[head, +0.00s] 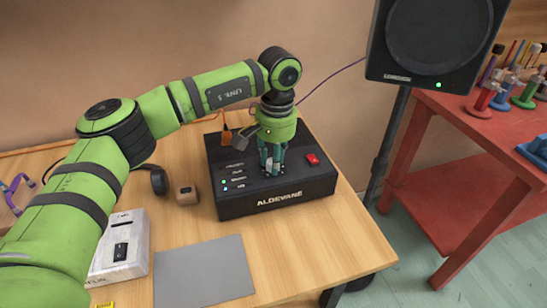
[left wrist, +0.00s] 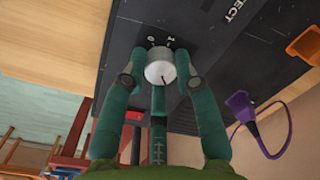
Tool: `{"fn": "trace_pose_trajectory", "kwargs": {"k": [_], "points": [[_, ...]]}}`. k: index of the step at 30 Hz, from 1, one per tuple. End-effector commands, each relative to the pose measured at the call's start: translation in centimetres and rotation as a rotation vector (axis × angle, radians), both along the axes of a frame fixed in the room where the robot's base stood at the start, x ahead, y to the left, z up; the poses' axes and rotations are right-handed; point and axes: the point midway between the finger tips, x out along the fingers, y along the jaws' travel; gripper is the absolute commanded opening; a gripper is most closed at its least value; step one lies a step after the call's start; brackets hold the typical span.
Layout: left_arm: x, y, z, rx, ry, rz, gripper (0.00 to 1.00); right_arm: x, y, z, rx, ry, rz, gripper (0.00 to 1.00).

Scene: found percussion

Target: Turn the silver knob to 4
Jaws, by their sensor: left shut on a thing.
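The silver knob (left wrist: 160,68) sits on the top of a black box (head: 275,205) lettered ALDEVANE. My left gripper (head: 271,168) points straight down over the box. In the left wrist view its green fingers (left wrist: 158,62) are shut on the knob, one at each side. A dark pointer line shows on the knob's face, toward the lower right in that view. Small white marks, one like a 0, stand beyond the knob; I cannot read them all. My right gripper is not in view.
A red rocker switch (head: 312,159) and small lights (head: 225,187) are on the box. A grey mat (head: 204,272), a white box (head: 122,247) and a small brown block (head: 186,195) lie on the wooden table. A speaker (head: 437,45) stands behind; a red table (head: 450,150) is at right.

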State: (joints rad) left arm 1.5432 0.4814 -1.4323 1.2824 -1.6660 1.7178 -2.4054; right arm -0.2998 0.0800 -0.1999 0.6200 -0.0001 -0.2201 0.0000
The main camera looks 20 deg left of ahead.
Motion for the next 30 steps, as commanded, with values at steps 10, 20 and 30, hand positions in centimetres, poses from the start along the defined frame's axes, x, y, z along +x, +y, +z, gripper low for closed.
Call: {"fn": "trace_pose_trajectory", "kwargs": {"k": [10, 20, 30], "points": [[0.02, 0.05, -0.04, 0.001, -0.001, -0.026, 0.0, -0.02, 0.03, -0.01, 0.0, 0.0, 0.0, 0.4], [0.03, 0.04, -0.02, 0.0, -0.001, -0.024, 0.54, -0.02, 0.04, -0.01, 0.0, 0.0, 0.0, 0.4], [0.07, -0.02, 0.41, -0.001, -0.003, -0.024, 0.54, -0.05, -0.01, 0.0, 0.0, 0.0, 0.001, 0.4]]}}
